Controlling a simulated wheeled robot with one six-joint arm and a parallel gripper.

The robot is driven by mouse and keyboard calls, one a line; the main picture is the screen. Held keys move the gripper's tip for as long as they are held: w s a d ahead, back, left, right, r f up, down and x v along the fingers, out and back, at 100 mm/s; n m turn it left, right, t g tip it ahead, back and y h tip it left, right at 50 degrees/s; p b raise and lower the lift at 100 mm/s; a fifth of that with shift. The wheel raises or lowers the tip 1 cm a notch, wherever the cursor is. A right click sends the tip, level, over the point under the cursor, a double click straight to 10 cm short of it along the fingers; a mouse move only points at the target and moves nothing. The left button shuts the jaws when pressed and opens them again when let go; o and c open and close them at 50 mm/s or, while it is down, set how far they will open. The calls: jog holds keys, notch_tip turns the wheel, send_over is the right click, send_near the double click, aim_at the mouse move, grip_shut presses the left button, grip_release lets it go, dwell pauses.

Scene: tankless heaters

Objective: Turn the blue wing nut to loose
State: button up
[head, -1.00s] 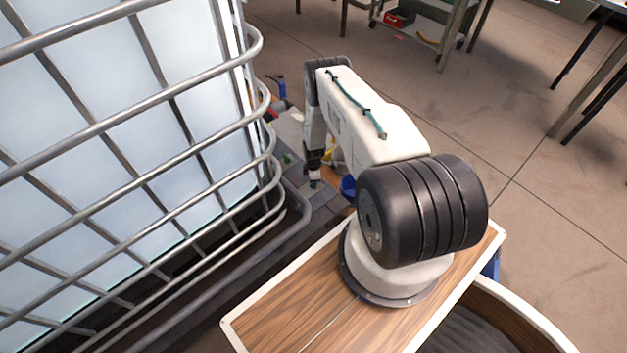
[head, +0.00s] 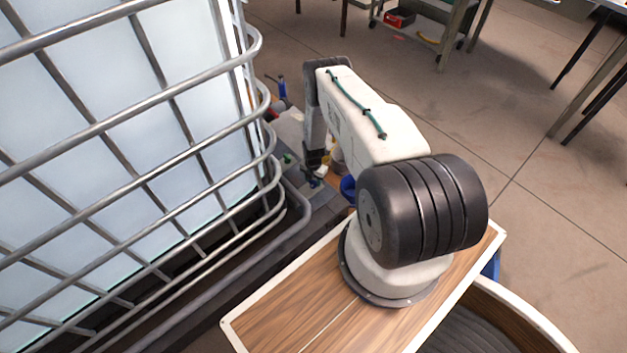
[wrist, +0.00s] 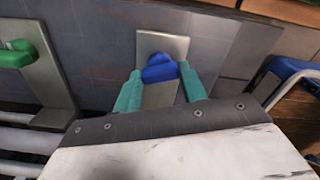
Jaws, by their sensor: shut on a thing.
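The blue wing nut (wrist: 160,69) sits on a pale metal plate (wrist: 176,45) in the upper middle of the wrist view. My gripper (wrist: 161,82) has two teal fingers, one on each side of the blue wing nut, and is shut on it. The nut's lower part and its contact with the fingers are partly hidden. In the head view my gripper (head: 316,180) is small, below the far end of my arm, and the blue wing nut cannot be made out clearly there.
A green wing nut (wrist: 16,54) on another metal plate (wrist: 42,75) is at the left of the wrist view. A blue-edged container (wrist: 285,72) is at the right. A caged white tank (head: 110,130) stands close on the left in the head view. Open floor (head: 500,110) lies to the right.

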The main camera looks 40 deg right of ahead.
aim_at(313, 181)
jog(key=n, duration=0.6)
jog(key=shift+n, duration=0.3)
dwell(0.5)
jog(key=o, duration=1)
notch_tip(313, 181, up, 8)
jog(key=shift+f, duration=0.1)
jog(key=shift+a, duration=0.1)
